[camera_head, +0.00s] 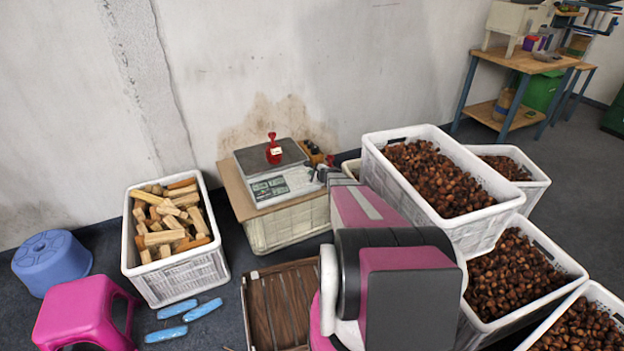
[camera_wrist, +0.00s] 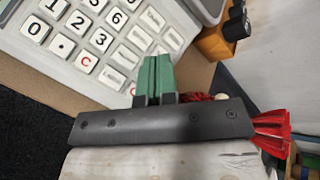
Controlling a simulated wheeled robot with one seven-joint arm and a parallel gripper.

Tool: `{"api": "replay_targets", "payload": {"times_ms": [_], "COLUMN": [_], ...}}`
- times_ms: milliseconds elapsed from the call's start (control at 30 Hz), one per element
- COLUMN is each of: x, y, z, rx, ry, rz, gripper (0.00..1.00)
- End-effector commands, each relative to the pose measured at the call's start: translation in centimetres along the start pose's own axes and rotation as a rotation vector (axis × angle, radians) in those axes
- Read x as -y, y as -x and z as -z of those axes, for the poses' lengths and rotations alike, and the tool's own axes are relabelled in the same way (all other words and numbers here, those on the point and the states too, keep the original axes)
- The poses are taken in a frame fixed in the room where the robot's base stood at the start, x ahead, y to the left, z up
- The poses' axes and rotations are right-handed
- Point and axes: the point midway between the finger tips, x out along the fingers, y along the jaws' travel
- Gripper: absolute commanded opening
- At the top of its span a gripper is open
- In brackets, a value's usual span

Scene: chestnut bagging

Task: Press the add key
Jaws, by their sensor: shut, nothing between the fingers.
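The scale (camera_head: 268,172) stands on a board over a crate by the wall, with a small red bag (camera_head: 273,150) on its pan. Its keypad (camera_wrist: 97,40) fills the upper left of the wrist view, with number keys, a red C key (camera_wrist: 84,63) and keys with tiny lettering. I cannot read which one is the add key. My gripper (camera_wrist: 155,62) shows shut and empty, its green fingertips over the keypad's edge beside the small-lettered keys. Whether they touch a key cannot be told. In the head view my gripper (camera_head: 323,172) is at the scale's right front corner.
A crate of wood blocks (camera_head: 167,275) stands left of the scale. Crates of chestnuts (camera_head: 480,228) crowd the right. A pink stool (camera_head: 85,310) and blue stool (camera_head: 50,262) are at the left. A small orange-brown box (camera_wrist: 220,40) sits beside the scale.

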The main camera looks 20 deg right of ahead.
Motion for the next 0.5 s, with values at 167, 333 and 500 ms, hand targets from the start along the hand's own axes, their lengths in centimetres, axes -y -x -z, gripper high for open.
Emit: {"api": "replay_targets", "payload": {"times_ms": [167, 333, 500], "x": [0.2, 0.9, 1.6], "y": [0.3, 1.3, 2.3], "z": [-0.2, -0.9, -1.6], "rx": [0.0, 0.001, 0.0], "ry": [0.0, -0.001, 0.0], "rz": [0.001, 0.001, 0.001], "gripper": [0.0, 0.0, 0.0]}}
